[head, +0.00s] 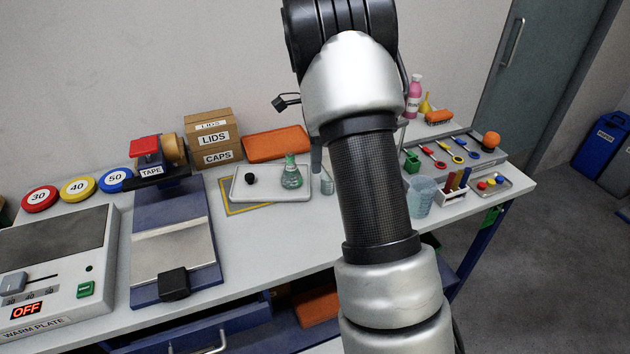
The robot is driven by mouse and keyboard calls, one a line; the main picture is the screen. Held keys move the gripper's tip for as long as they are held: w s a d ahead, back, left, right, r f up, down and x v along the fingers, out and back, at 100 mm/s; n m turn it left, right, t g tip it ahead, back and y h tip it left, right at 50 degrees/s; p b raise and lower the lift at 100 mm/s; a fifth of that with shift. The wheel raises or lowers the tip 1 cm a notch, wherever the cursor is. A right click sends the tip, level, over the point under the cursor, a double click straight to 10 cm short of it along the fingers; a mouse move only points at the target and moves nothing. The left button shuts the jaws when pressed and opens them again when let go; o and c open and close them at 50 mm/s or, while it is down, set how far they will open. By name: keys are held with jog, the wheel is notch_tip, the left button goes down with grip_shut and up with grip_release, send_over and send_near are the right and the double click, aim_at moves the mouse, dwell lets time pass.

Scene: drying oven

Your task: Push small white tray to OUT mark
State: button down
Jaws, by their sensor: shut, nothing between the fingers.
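The small white tray (257,196) lies on the bench left of my arm. It carries a flask with green liquid (291,174) and a small black stopper (249,179). A yellow-edged mark (234,210) shows from under the tray's left and front edges. The tray covers much of the mark, and I can read no word on it. My arm crosses the middle of the view in front of the bench. My gripper is not clearly seen; the arm hides the area behind it.
An orange tray (276,143) and a LIDS/CAPS box (209,138) stand behind the white tray. A blue-based device (175,243) is at its left. Small glassware (327,183) stands at its right. A beaker (421,196) is right of my arm. The bench front is clear.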

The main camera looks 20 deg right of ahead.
aim_at(304, 198)
notch_tip(304, 198, down, 10)
jog(key=shift+r+b, duration=0.15)
jog(key=shift+b, duration=0.3)
jog(key=shift+a, duration=0.1)
jog(key=shift+w+a, duration=0.2)
jog(key=shift+a, duration=0.6)
jog(key=shift+w+a, duration=0.15)
jog(key=shift+a, duration=0.6)
